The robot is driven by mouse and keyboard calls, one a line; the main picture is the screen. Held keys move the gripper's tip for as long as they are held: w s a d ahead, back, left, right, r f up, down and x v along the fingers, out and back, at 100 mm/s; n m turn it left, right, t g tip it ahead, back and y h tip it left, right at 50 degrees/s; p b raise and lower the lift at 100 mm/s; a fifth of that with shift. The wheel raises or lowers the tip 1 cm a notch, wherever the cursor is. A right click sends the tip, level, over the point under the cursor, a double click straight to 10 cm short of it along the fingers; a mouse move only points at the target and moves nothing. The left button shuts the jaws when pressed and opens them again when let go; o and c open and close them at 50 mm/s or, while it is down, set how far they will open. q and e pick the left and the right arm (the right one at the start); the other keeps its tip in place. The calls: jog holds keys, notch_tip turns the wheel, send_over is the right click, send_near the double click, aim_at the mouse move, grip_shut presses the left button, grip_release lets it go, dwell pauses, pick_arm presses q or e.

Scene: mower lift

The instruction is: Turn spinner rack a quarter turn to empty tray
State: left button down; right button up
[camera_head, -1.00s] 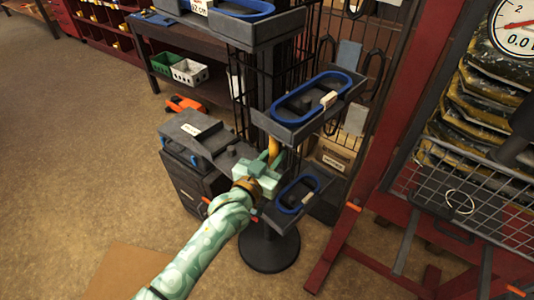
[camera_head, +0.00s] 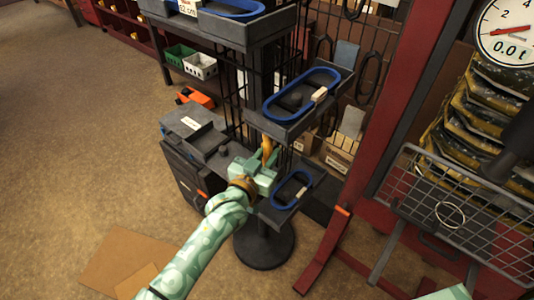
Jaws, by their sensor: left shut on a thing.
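The spinner rack stands in the middle of the head view on a round dark base (camera_head: 264,250), with trays at different heights around its post. Its middle tray (camera_head: 285,134) carries a blue oval band with a small pale tag. The lower tray (camera_head: 283,216) also carries a blue oval. The top tray (camera_head: 205,30) holds a blue oval and a white label. My left gripper (camera_head: 266,160) is shut on the yellow handle (camera_head: 267,147) by the post, between the middle and lower trays. The gripper partly hides the handle. My right gripper is not in view.
A grey cabinet (camera_head: 187,180) stands close left of the rack, with an orange item (camera_head: 195,97) behind it. A red frame (camera_head: 325,250), wire basket (camera_head: 480,215) and dial gauge (camera_head: 505,32) are at right. Cardboard (camera_head: 120,262) lies on the otherwise open left floor.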

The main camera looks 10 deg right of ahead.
pick_arm(q)
jog(key=shift+d+r, duration=0.1)
jog(key=shift+d, duration=0.1)
jog(key=c, duration=1.3)
grip_release()
jog(key=shift+d, duration=0.25)
jog(key=p+v, duration=0.1)
jog(key=v, duration=1.5)
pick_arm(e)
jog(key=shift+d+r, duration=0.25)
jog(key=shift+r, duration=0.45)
pick_arm(q)
jog(key=shift+s, duration=0.1)
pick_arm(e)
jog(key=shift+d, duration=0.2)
